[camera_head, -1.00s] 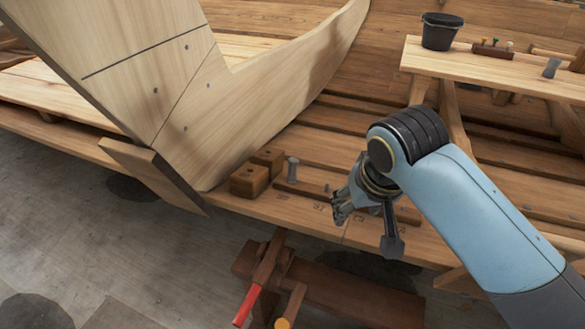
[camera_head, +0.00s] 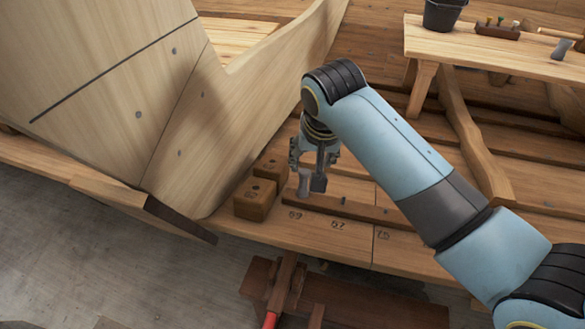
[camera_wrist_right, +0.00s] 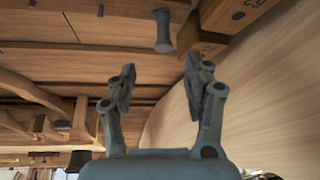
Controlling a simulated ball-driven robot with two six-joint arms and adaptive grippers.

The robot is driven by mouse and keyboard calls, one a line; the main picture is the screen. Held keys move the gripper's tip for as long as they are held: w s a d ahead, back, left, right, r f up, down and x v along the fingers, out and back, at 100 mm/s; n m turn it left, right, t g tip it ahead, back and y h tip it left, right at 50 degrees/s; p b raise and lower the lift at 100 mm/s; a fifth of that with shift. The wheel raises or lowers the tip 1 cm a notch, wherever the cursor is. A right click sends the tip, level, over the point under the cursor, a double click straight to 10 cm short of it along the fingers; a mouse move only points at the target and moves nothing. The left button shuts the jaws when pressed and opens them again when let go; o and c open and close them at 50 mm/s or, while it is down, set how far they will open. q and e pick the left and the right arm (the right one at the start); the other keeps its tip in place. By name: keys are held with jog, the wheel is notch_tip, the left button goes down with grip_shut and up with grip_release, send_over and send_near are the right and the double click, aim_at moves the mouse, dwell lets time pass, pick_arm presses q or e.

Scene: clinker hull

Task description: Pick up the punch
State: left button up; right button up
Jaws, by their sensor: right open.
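The punch appears to be the short grey metal piece with a narrowed waist. It stands on the hull plank beside the wooden blocks in the head view (camera_head: 304,184), partly hidden by my gripper. It also shows at the top of the right wrist view (camera_wrist_right: 163,31), beyond my fingertips. My right gripper (camera_head: 299,163) hangs just above and behind it in the head view. In the wrist view its two fingers (camera_wrist_right: 159,72) are spread with nothing between them. My left gripper is not in view.
Two dark wooden blocks (camera_head: 256,198) sit just left of the punch, against the large pale plank (camera_head: 110,100). A bench (camera_head: 480,46) at the upper right holds a dark bucket (camera_head: 441,15), a small rack (camera_head: 497,30) and another grey metal piece (camera_head: 561,48).

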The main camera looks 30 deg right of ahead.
aim_at(305, 174)
jog(key=x, duration=0.5)
jog(key=shift+b, duration=0.4)
jog(key=x, duration=0.5)
jog(key=shift+w+a+f+b, duration=0.15)
jog(key=shift+w+b, duration=0.05)
jog(key=shift+b, duration=0.2)
grip_shut()
